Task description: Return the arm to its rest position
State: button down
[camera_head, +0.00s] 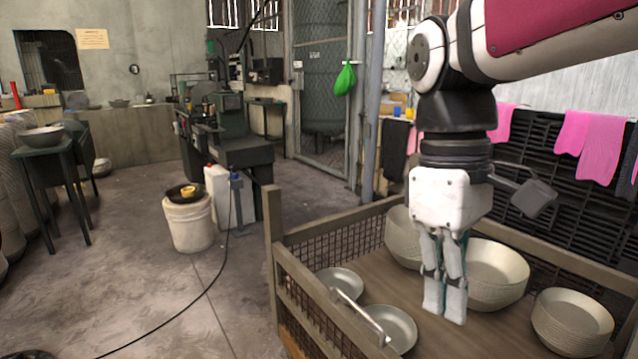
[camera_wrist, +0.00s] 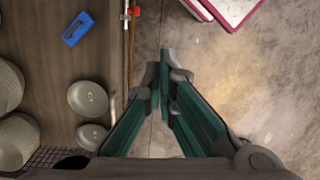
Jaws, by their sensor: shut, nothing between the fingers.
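My gripper (camera_head: 445,312) hangs fingers-down from my arm over the wooden crate (camera_head: 277,228) in the head view. Its fingers are closed together and hold nothing. In the wrist view my gripper (camera_wrist: 163,85) shows its fingertips meeting over bare floor beside the crate's edge. Behind and right of the fingers in the head view is a stack of bowls (camera_head: 500,268), partly hidden by them. Another bowl stack (camera_head: 398,238) stands to their left.
A low bowl stack (camera_head: 570,325) sits at the crate's right. Two shallow pans (camera_head: 392,326) (camera_head: 340,281) lie at its left. A blue object (camera_wrist: 78,28) lies near the crate's edge.

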jog(key=s+d+f+m+t, duration=0.1)
jog(key=s+d+f+m, duration=0.25)
jog(key=s, duration=0.45)
jog(key=s+d+f+m+t, duration=0.15)
jog(key=s+f+m, duration=0.25)
jog(key=s, duration=0.4)
notch_tip(320, 180, up, 27)
jog(key=t+p, duration=0.3)
jog(key=p, duration=2.2)
jog(key=shift+d+y+p, duration=0.3)
jog(key=shift+p, duration=0.05)
jog(key=shift+w+m+t, duration=0.1)
jog(key=shift+m+t, duration=0.15)
